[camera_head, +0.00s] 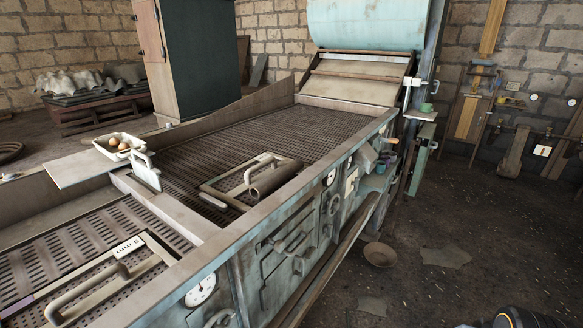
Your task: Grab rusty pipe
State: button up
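A rusty pipe (277,178), a short brown cylinder with its open end toward the lower left, lies on the perforated bed of the long machine. It rests against or across a flat metal frame with a handle (246,176); I cannot tell exactly how they touch. The machine's raised front edge runs just in front of the pipe. My gripper is not visible. Only a dark, rounded piece with a yellow band, likely part of my arm, shows at the bottom right corner, well apart from the pipe.
The long machine (272,256) fills the middle, with levers and gauges on its front. A white tray with eggs (119,147) sits on its left part. A second handled frame (95,279) lies nearer. A bowl (380,255) stands on the floor. The dark floor at right is mostly free.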

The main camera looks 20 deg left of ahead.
aim_at(261, 188)
jog(key=i, duration=1.35)
jog(key=u, duration=1.9)
